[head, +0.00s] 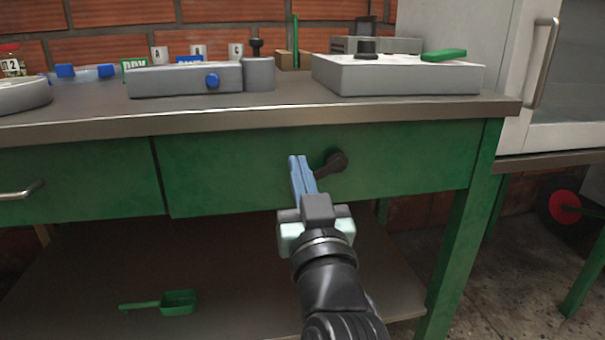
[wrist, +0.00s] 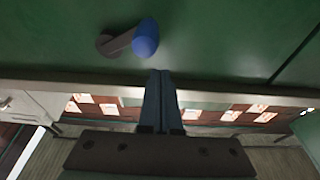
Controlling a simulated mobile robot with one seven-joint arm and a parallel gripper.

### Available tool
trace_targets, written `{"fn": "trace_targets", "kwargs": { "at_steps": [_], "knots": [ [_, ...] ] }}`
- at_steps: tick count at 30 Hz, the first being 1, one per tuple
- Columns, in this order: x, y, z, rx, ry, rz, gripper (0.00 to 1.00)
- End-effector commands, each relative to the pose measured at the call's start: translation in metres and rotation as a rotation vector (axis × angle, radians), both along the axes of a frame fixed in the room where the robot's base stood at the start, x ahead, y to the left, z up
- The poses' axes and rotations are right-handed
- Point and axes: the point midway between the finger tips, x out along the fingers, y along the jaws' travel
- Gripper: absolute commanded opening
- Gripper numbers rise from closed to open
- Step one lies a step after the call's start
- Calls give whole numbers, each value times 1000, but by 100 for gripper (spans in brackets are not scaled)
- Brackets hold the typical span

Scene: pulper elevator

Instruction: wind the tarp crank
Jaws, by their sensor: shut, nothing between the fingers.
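The tarp crank (head: 331,165) is a dark hub and short arm on the green front panel of the bench, right of centre in the head view. Its arm slants down and left toward my fingers. The wrist view shows the dark crank arm (wrist: 118,44) and its blue knob (wrist: 146,38); the knob is hidden or unclear in the head view. My gripper (head: 298,158) is shut and empty, just left of the crank in the head view. In the wrist view its fingertips (wrist: 160,73) lie close beside the knob, with nothing between them. Whether they touch the knob, I cannot tell.
The metal worktop (head: 90,118) overhangs the green panel and carries a grey box (head: 185,80) and a white unit (head: 395,75). A drawer handle (head: 20,190) sticks out at left. A green scoop (head: 178,302) lies on the lower shelf. A green leg (head: 460,230) stands at right.

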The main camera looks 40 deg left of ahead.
Motion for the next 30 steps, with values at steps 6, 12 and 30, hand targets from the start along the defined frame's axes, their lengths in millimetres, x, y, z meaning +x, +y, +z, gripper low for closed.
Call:
{"fn": "trace_targets", "kwargs": {
  "at_steps": [6, 12, 30],
  "knots": [
    [-15, -23, 4, 2, 6, -4, 0],
    [-35, -54, -7, 2, 4, -3, 0],
    [-49, -82, -2, -3, -12, -19, 0]
  ]
}}
